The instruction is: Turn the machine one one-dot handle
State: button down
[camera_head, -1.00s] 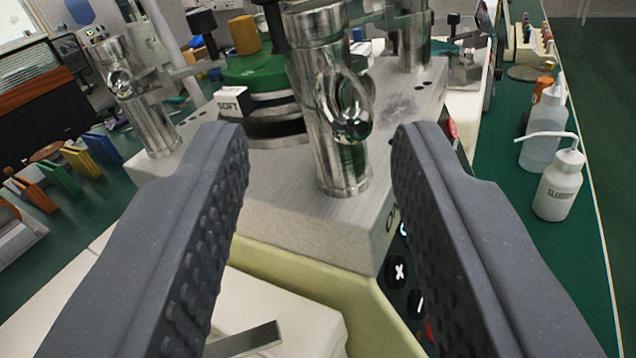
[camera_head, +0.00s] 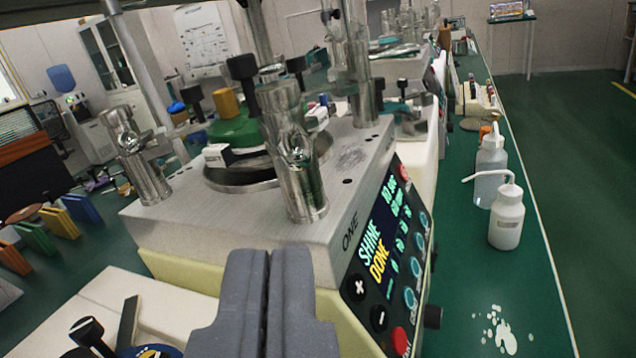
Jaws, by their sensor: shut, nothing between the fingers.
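Machine one (camera_head: 345,185) is a lapping machine with a grey steel top marked ONE and a dark front panel (camera_head: 385,250) reading SHINE DONE. Steel posts stand on its top, one at the front (camera_head: 300,165) and one at the left (camera_head: 140,165). Black knobs show above the top, one by the front post (camera_head: 241,68), another to its right (camera_head: 296,65) and one further left (camera_head: 192,95). I cannot make out dots on any of them, so I cannot tell which is the one-dot handle. My gripper (camera_head: 270,258) is shut and empty, in front of and below the front post.
A green round weight (camera_head: 240,130) with a yellow cylinder sits on the plate. Two white bottles (camera_head: 507,215) stand on the green bench at the right, with a white spill (camera_head: 500,330) nearer. At the lower left lies a black-knobbed tool (camera_head: 88,330). More machines stand behind.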

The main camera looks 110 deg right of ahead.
jog(key=w+d+n+t+y+b, duration=0.1)
jog(key=w+d+t+y+b, duration=0.1)
jog(key=d+t, duration=0.65)
notch_tip(320, 180, up, 8)
jog(key=f+n+t+y+b, duration=0.1)
jog(key=n+t+y+b, duration=0.15)
jog(key=t+y, duration=0.5)
send_over(295, 121)
jog(key=a, duration=0.2)
jog(key=s+a+t+y+b, duration=0.1)
jog(key=s+a+y, duration=0.15)
jog(key=s, duration=0.45)
jog(key=s+a+t+y, duration=0.1)
jog(key=s+a+y, duration=0.15)
jog(key=s, duration=0.55)
jog(key=w+r+x, duration=0.1)
jog(key=x, duration=1.3)
jog(key=shift+a+r+p, duration=0.2)
jog(key=shift+r+p, duration=0.1)
jog(key=shift+s+d+h, duration=0.1)
jog(key=shift+s+h, duration=0.05)
jog(key=shift+h, duration=0.2)
